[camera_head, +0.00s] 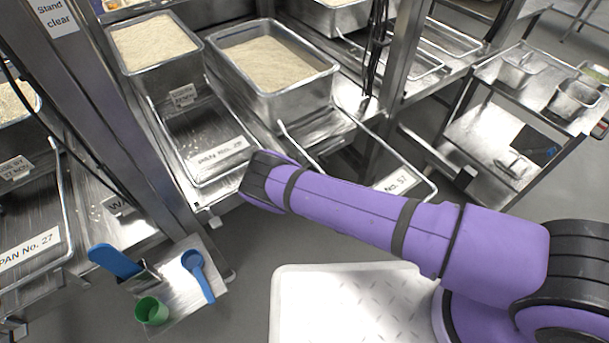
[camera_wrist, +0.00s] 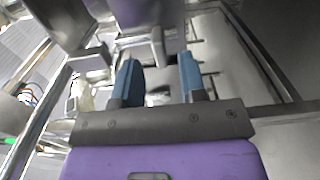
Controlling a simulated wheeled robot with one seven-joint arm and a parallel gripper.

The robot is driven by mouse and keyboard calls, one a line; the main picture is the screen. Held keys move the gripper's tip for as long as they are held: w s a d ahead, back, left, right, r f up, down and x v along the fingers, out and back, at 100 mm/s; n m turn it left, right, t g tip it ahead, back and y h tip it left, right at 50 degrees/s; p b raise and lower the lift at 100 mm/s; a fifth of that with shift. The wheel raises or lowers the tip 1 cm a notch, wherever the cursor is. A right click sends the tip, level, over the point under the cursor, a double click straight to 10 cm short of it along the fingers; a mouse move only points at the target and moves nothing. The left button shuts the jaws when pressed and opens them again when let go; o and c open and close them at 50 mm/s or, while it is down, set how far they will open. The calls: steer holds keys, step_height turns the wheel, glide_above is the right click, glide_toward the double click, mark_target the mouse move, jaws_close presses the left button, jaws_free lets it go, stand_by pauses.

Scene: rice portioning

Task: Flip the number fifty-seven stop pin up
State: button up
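The number 57 label (camera_head: 396,182) is on the front of a pan slide at the centre right, partly covered by my purple arm in the head view. I cannot make out its stop pin for sure in either view. My gripper (camera_wrist: 160,80) shows in the wrist view as two blue fingers standing apart, with no object clearly held between them. Beyond the fingertips is a grey metal upright part (camera_wrist: 158,45); I cannot tell whether it is the pin. In the head view the gripper is hidden behind the end of my arm.
Metal posts and rails crowd the area. A shelf with scoops (camera_head: 196,318) is at lower left.

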steer(key=shift+x, duration=1.95)
steer(key=shift+c, duration=0.2)
jaws_close()
